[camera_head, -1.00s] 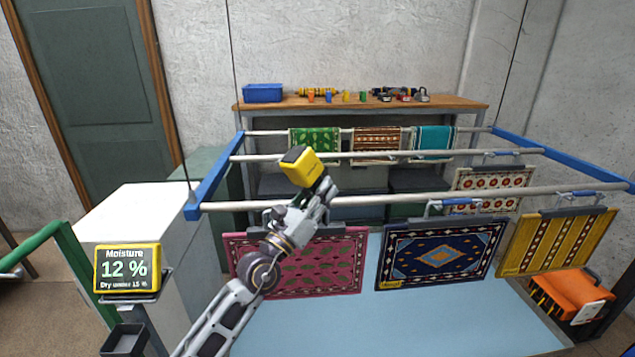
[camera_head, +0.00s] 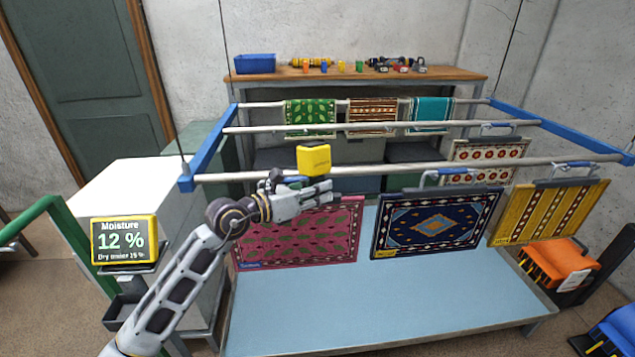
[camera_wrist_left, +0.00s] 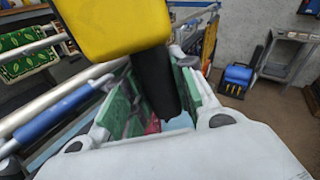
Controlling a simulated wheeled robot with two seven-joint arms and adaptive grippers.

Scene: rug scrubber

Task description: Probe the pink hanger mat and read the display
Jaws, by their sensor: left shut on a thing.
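The pink mat (camera_head: 300,240) hangs from the front rail, left of the blue mat, with my arm across its upper left part. My left gripper (camera_head: 322,190) is shut on the black stem of a yellow probe (camera_head: 313,159), in front of the rail above the pink mat. The yellow body stands upright above the fingers. In the left wrist view, the probe (camera_wrist_left: 115,28) fills the top and its black stem (camera_wrist_left: 155,85) sits between the fingers. Its tip is hidden. The display (camera_head: 124,240) at the left reads "Moisture 12 %", with "Dry under 15 %" below. My right gripper is out of view.
A blue patterned mat (camera_head: 437,222) and a yellow striped mat (camera_head: 548,212) hang to the right. More mats hang on the rails behind. A light-blue table (camera_head: 380,300) lies bare below. An orange case (camera_head: 558,262) stands at right, a white cabinet (camera_head: 135,190) at left.

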